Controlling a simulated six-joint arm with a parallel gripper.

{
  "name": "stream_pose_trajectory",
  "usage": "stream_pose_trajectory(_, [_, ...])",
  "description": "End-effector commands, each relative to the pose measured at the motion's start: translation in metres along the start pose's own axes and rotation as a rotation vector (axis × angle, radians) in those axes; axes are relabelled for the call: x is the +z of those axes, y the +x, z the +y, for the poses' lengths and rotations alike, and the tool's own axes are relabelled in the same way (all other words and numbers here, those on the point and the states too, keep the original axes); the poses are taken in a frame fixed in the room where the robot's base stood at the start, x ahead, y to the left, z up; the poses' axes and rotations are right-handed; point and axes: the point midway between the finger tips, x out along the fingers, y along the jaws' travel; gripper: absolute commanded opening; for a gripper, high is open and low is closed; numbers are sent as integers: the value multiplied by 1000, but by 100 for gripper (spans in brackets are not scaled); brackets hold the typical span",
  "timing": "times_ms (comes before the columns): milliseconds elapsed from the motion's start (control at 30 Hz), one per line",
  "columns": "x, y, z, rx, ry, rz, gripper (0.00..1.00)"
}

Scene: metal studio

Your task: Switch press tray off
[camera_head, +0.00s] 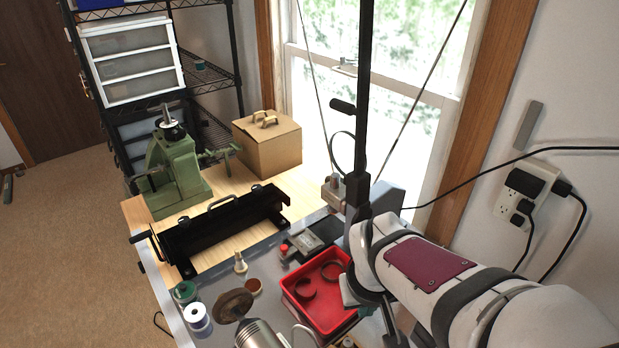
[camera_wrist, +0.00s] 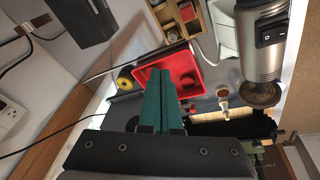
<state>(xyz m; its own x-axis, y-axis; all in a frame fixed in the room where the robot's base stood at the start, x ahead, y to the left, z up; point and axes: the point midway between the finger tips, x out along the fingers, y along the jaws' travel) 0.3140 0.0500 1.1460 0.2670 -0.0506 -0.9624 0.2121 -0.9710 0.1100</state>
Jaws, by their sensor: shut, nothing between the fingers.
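My gripper (camera_wrist: 160,75) shows in the wrist view as two teal fingers, shut together with nothing between them. Its tips overlap the near edge of a red tray (camera_wrist: 187,53); I cannot tell whether they touch it. In the head view the red tray (camera_head: 333,322) lies on the bench beside my wrist and holds dark rings. A silver motor (camera_wrist: 262,55) with a brown wheel bears a black rocker switch (camera_wrist: 272,38) in the wrist view, apart from my fingers to the right. Its rocker position is unclear. A green press (camera_head: 175,165) stands at the bench's far left.
A black roller machine (camera_head: 215,232) lies across the bench. Spools (camera_head: 197,317), a small brass-coloured part (camera_head: 240,263) and a grey device (camera_head: 304,241) stand nearby. A cardboard box (camera_head: 268,142) is at the back. Cables hang by the wall outlet (camera_head: 523,192).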

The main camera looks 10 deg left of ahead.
Motion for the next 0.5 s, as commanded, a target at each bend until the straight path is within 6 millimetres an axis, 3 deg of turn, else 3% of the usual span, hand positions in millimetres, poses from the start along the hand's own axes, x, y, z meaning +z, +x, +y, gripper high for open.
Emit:
stream_pose_trajectory(33, [-35, 19, -16, 11, -154, 54, 0])
stream_pose_trajectory(100, [-80, 42, -45, 19, -362, 148, 0])
stream_pose_trajectory(200, [-122, 70, -92, 12, -604, 261, 0])
stream_pose_trajectory(333, [-148, 94, -139, -6, -801, 357, 0])
stream_pose_trajectory(500, [-157, 103, -160, -17, -885, 402, 0])
